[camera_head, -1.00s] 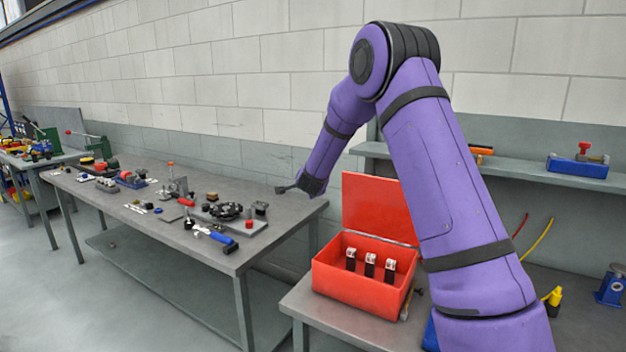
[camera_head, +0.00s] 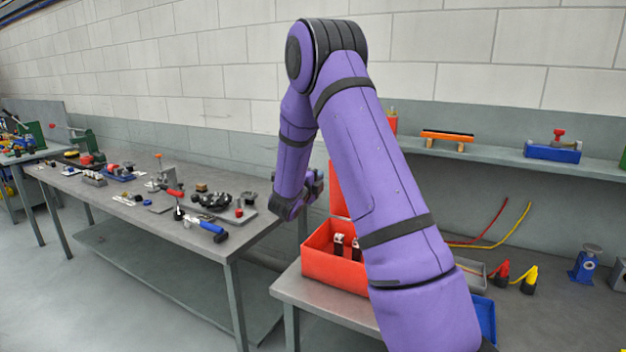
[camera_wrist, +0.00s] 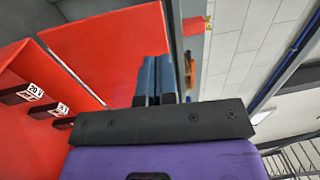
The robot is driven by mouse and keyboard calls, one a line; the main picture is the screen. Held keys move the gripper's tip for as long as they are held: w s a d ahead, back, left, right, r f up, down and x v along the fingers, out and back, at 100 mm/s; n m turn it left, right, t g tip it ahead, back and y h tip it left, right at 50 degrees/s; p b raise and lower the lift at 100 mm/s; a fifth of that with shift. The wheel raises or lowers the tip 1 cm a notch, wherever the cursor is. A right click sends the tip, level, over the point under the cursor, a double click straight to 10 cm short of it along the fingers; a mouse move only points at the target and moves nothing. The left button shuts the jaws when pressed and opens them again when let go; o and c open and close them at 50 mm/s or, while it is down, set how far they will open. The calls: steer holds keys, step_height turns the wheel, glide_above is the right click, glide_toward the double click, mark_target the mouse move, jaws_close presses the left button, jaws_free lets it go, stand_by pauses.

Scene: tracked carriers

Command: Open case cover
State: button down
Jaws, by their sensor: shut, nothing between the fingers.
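The red case (camera_head: 329,278) stands at the left end of the right-hand bench, partly hidden behind my arm. Its cover (camera_head: 338,192) is raised upright at the back; my arm hides much of it. Black items with white labels (camera_head: 339,245) stand inside. In the wrist view, the cover (camera_wrist: 112,52) is a broad red panel left of the fingers, and the labelled items (camera_wrist: 38,92) are at far left. My gripper (camera_wrist: 157,72) is shut and empty beside the cover's edge; I cannot tell whether they touch. In the head view my gripper (camera_head: 314,182) is left of the cover.
A long table (camera_head: 225,225) at left holds several tools and parts. A shelf (camera_head: 490,153) runs above the bench, with a blue-and-red item (camera_head: 553,147) on it. Red and yellow cables (camera_head: 500,235) and a blue device (camera_head: 585,264) lie to the right.

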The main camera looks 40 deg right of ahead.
steer(key=x, duration=1)
steer(key=shift+d, duration=0.15)
steer(key=x, duration=0.4)
steer(key=shift+w, duration=0.15)
steer(key=shift+r, duration=0.1)
